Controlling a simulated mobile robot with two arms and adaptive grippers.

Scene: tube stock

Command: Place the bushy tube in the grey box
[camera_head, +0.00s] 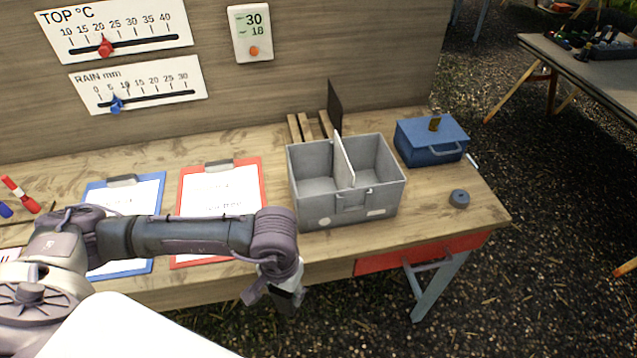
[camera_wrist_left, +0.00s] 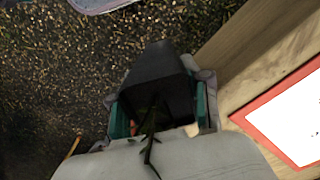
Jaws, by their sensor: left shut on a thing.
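My left gripper (camera_head: 276,287) hangs in front of the table's front edge, left of and below the grey box. In the left wrist view its teal-padded fingers are shut on a dark square tube (camera_wrist_left: 160,62). A thin green stem with a few narrow leaves shows at the tube's mouth; how bushy the plant is cannot be told. The grey box (camera_head: 349,207) stands on the table, open at the top. A light upright divider splits it into left and right compartments, and both look empty. My right gripper is not in view.
A blue lidded box (camera_head: 431,146) stands right of the grey box, with a small dark round thing (camera_head: 459,198) in front of it. A red clipboard (camera_head: 262,180) and a blue clipboard (camera_head: 155,205) lie to the left. A dark upright panel (camera_head: 335,103) stands behind the box.

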